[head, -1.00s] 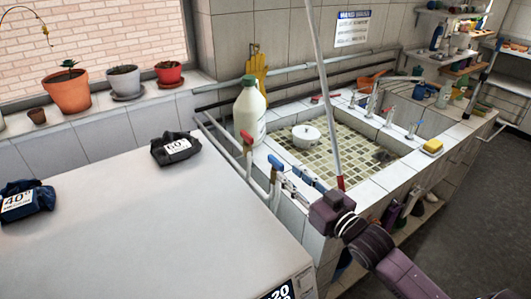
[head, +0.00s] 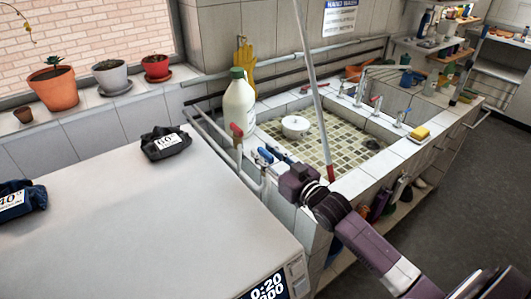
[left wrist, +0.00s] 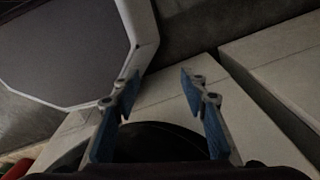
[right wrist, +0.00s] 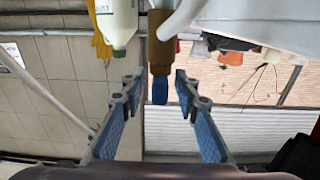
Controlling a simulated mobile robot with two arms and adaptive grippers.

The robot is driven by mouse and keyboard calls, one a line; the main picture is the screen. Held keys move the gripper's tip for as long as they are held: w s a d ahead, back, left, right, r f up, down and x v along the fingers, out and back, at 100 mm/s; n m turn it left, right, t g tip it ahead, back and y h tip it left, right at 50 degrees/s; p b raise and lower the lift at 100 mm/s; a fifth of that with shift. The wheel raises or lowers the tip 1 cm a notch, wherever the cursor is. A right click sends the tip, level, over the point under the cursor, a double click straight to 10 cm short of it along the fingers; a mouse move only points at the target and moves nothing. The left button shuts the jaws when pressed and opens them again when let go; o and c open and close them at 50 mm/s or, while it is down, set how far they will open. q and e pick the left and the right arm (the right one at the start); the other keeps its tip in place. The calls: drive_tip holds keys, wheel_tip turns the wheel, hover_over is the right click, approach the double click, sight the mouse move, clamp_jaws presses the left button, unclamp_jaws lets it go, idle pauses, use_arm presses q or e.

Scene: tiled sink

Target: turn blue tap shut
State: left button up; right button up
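The blue tap's handle (head: 265,155) shows in the head view beside the sink's near left corner, just right of the red tap (head: 237,130). In the right wrist view the blue handle (right wrist: 160,91) sticks out from a brass tap body (right wrist: 161,52). My right gripper (right wrist: 158,83) is open, with one finger on each side of the blue handle. Gaps show between handle and fingers; depth is hard to judge. In the head view the right gripper's fingers are partly hidden by its wrist. My left gripper (left wrist: 160,77) is open and empty, seen only in the left wrist view.
A white bottle with a green cap (head: 238,103) stands behind the taps. A long pole (head: 315,90) leans there. A white-topped appliance (head: 150,215) fills the near left.

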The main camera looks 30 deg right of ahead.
use_arm(q)
drive_tip(key=shift+s, duration=0.1)
use_arm(e)
drive_tip(key=shift+c, duration=0.3)
use_arm(q)
drive_tip(key=shift+s, duration=0.3)
use_arm(e)
clamp_jaws()
drive_tip(key=shift+r+m+h+p, duration=0.15)
drive_tip(key=shift+m+h+p, duration=0.15)
drive_tip(key=shift+h+p, duration=0.15)
use_arm(q)
drive_tip(key=shift+r+p, duration=0.5)
drive_tip(key=shift+r, duration=0.4)
use_arm(e)
drive_tip(key=shift+r+m+h, duration=0.1)
drive_tip(key=shift+m+h, duration=0.6)
drive_tip(key=shift+h, duration=0.45)
use_arm(q)
drive_tip(key=shift+r, duration=0.2)
use_arm(e)
drive_tip(key=shift+m+h, duration=0.5)
drive_tip(key=shift+h, duration=0.3)
drive_tip(key=shift+m+h, duration=0.8)
drive_tip(key=shift+h, duration=0.5)
